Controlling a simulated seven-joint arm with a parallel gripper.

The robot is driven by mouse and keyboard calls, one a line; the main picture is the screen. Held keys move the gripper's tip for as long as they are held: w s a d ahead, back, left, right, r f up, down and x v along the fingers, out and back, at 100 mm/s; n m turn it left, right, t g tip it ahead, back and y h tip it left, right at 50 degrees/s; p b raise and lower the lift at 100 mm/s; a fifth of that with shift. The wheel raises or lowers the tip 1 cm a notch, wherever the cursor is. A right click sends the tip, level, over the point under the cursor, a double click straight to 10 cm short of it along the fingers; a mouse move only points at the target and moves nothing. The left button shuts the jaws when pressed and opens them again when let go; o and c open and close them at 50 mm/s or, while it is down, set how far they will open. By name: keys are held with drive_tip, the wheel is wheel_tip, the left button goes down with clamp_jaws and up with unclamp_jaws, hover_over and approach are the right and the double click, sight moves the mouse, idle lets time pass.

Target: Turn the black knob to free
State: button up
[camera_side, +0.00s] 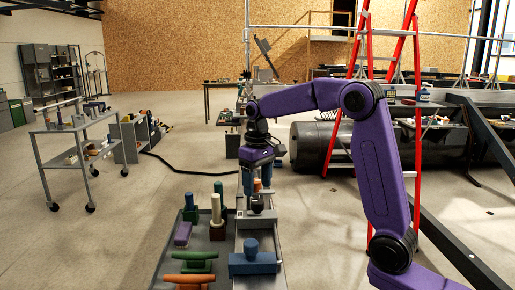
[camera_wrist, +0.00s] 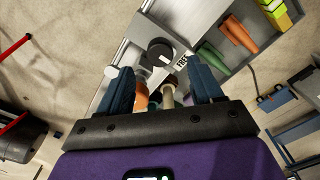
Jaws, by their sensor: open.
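The black knob (camera_wrist: 160,50) is round and sits on a grey panel (camera_wrist: 135,57) in the wrist view. The word FREE is printed on the panel beside the knob, on its lower right. A pale mark shows on the knob, but its exact heading is too small to tell. My gripper (camera_wrist: 164,84) is open, its two blue fingers spread apart on either side of the view below the knob. The knob lies beyond the fingertips, and I see no contact. In the side view my gripper (camera_side: 258,188) points down over the grey bench; the knob is hard to make out there.
An orange cylinder (camera_wrist: 141,97) and a tan one (camera_wrist: 168,96) show between the fingers. A tray with green and orange pieces (camera_wrist: 238,34) lies beside the panel. In the side view a blue block (camera_side: 252,263) stands in front of my gripper, and a red ladder (camera_side: 334,130) stands behind.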

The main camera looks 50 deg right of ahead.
sight(257, 201)
wheel_tip(257, 201, up, 11)
drive_tip(key=shift+r, duration=0.15)
idle(0.7)
drive_tip(key=s+a+f+n, duration=0.6)
drive_tip(key=s+a+f, duration=0.2)
drive_tip(key=s+a, duration=0.45)
drive_tip(key=s+d+f+n, duration=0.2)
drive_tip(key=s+f, duration=0.3)
drive_tip(key=s, duration=0.5)
drive_tip(key=s+d+f+n, duration=0.2)
drive_tip(key=s+f+n, duration=0.2)
drive_tip(key=s, duration=0.7)
drive_tip(key=shift+s+d+f, duration=0.15)
drive_tip(key=shift+d+f, duration=0.15)
drive_tip(key=shift+f, duration=0.3)
